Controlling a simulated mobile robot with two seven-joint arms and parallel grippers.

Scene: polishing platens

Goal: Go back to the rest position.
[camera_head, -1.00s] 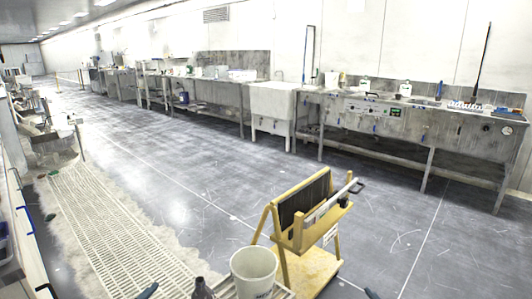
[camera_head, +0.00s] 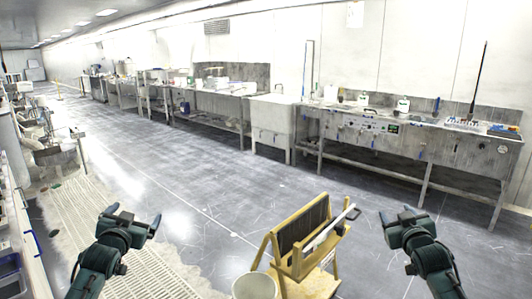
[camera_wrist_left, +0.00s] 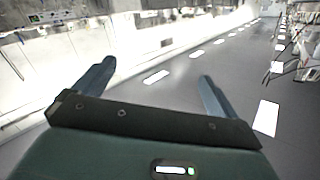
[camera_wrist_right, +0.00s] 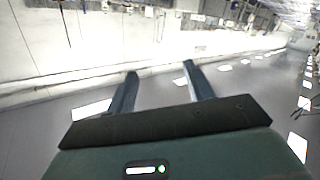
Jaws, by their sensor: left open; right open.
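My left gripper (camera_head: 133,219) is raised at the lower left of the head view, open and empty. Its two spread fingers also show in the left wrist view (camera_wrist_left: 150,88), with nothing between them. My right gripper (camera_head: 396,218) is raised at the lower right of the head view, open and empty. Its fingers show apart in the right wrist view (camera_wrist_right: 158,85). Both grippers are held up in the air, on either side of the wooden stand, touching nothing that I can see.
A yellow wooden stand (camera_head: 291,270) with a dark ribbed panel stands low in the middle. A white bucket (camera_head: 254,287) is beside it, cut by the lower edge. Slatted mats (camera_head: 78,215) lie at left. Long benches (camera_head: 400,150) line the back wall. The grey floor (camera_head: 200,185) between is clear.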

